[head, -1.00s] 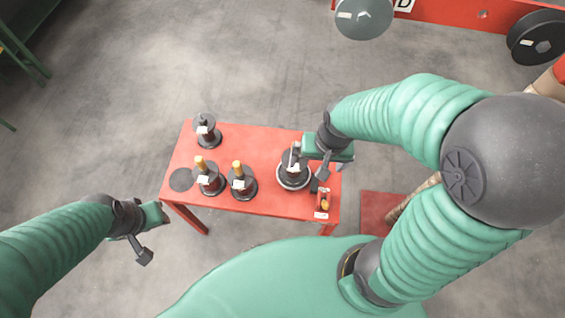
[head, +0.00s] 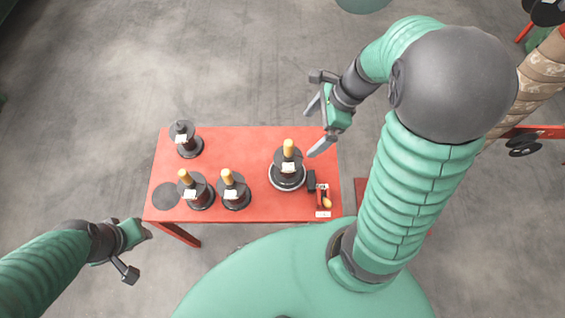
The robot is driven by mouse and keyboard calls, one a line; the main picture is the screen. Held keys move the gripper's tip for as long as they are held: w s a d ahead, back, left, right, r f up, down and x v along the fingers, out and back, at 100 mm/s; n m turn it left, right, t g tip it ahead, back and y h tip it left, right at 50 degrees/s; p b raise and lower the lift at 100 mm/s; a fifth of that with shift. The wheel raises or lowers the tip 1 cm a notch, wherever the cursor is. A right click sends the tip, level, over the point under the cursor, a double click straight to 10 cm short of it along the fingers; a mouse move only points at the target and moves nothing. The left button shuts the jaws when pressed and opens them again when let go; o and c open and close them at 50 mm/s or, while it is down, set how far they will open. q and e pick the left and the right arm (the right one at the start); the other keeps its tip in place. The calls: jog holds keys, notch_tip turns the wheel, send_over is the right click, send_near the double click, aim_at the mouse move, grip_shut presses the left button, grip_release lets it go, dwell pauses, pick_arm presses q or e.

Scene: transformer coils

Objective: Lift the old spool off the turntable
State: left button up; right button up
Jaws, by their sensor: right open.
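The turntable (head: 288,186) is a round base with a pale rim on the right half of the red table. A dark spool (head: 288,168) with a white label and a yellow-orange top stands upright on it. My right gripper (head: 316,125) is open and empty, above and to the right of this spool, apart from it. Its two fingers point left and down in the picture. My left gripper (head: 139,254) is open and empty, off the table's front left corner.
Two similar yellow-topped spools (head: 194,190) (head: 235,190) stand at the table's front. A dark-topped spool (head: 186,140) stands at the back left. A dark round spot (head: 166,195) at the left is bare. A small red and black device (head: 322,192) sits right of the turntable. The red table's (head: 235,145) back middle is clear.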

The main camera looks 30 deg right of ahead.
aim_at(288, 156)
jog(key=b+x, duration=0.1)
jog(key=x, duration=0.3)
jog(key=b+x, duration=0.1)
jog(key=x, duration=0.2)
jog(key=shift+s+d+f+b, duration=0.2)
jog(key=shift+s+b, duration=0.1)
jog(key=shift+s, duration=0.05)
jog(key=b+x, duration=0.1)
jog(key=x, duration=0.1)
jog(key=a+b+x, duration=0.1)
jog(key=x, duration=0.2)
jog(key=b+x, duration=0.1)
jog(key=x, duration=0.1)
jog(key=shift+w+a+r, duration=0.15)
jog(key=shift+w+a, duration=0.05)
jog(key=shift+w, duration=0.25)
jog(key=shift+c, duration=1)
jog(key=c, duration=1.7)
